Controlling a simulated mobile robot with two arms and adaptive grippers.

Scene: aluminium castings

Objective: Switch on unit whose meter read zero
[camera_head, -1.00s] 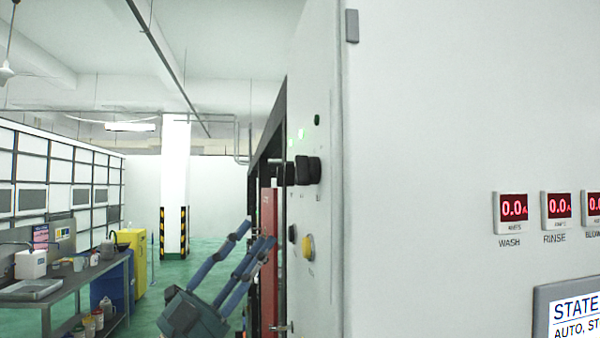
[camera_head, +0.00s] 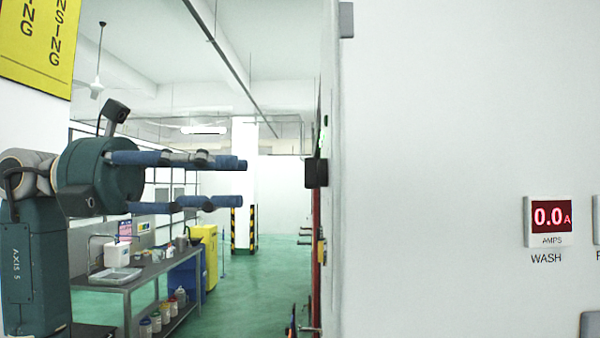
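The wash meter (camera_head: 551,217) is a red display on the white cabinet front at right; it reads 0.0 A above the label WASH. A second meter is cut off at the right edge, its reading out of view. On the cabinet's side, seen nearly edge-on, a black switch knob (camera_head: 316,173) sticks out, with a yellow button (camera_head: 321,250) below it. My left gripper (camera_head: 243,183) is open and empty, its blue fingers level and pointing right toward the knob, appearing apart from it in the picture. My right gripper is not in view.
A grey workbench (camera_head: 130,280) with a sink and containers stands at left, near a yellow cabinet (camera_head: 207,255). A white pillar (camera_head: 243,185) stands behind. Green floor (camera_head: 262,285) is open between bench and cabinet. A yellow sign (camera_head: 35,45) hangs upper left.

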